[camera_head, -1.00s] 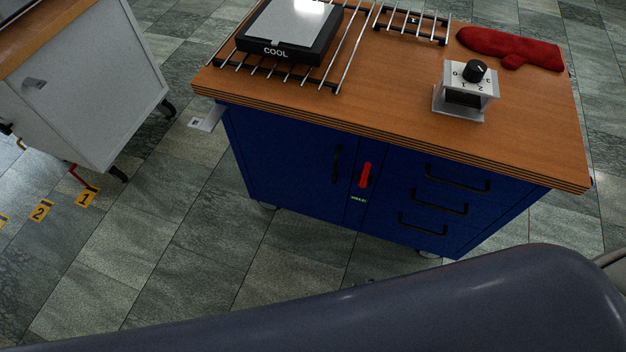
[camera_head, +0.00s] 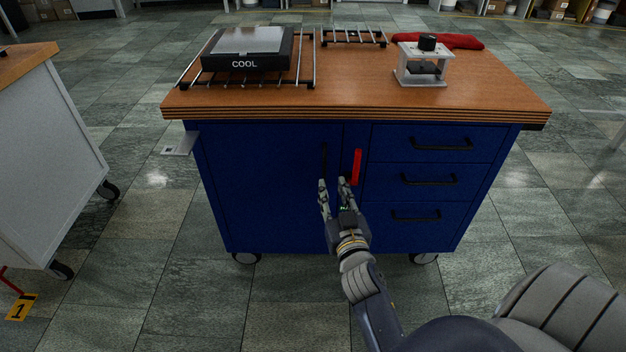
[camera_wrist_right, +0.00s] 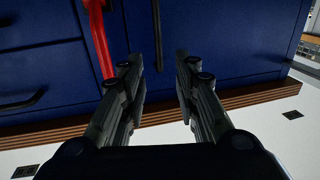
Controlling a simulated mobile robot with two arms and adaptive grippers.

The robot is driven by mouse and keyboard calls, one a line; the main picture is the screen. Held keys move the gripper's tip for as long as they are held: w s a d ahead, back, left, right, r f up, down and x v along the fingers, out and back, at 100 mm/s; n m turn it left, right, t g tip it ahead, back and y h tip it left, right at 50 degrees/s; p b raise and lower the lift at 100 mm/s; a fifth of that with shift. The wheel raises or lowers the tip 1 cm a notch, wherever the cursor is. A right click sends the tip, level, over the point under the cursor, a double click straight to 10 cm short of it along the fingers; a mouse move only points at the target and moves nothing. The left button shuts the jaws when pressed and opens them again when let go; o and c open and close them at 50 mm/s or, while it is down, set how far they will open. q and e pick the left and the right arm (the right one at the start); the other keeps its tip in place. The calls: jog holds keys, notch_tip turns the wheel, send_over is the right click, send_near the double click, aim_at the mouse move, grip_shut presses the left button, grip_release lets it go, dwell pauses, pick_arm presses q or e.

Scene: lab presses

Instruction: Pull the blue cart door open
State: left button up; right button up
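The blue cart (camera_head: 420,235) stands ahead with a wooden top. Its door (camera_head: 255,190) is the left front panel and lies shut, flush with the front. The black vertical door handle (camera_head: 324,158) is near the door's right edge; it also shows in the right wrist view (camera_wrist_right: 157,30). My right gripper (camera_head: 333,183) is open and empty at the handle's lower end in the head view. In the right wrist view, the handle lines up with the gap between the fingers (camera_wrist_right: 160,60), beyond the tips. Contact cannot be told. My left gripper is not in view.
A red lever (camera_head: 356,167) is just right of the handle. Three drawers with black handles (camera_head: 430,180) are right of it. A COOL plate (camera_head: 247,50), racks, a knob device (camera_head: 424,65) and a red mitt (camera_head: 460,41) are on top. A white cabinet (camera_head: 45,150) stands left.

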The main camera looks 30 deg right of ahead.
aim_at(325, 165)
jog(key=b+x, duration=0.1)
jog(key=x, duration=1)
jog(key=shift+s, duration=0.1)
jog(key=shift+c, duration=0.3)
grip_shut()
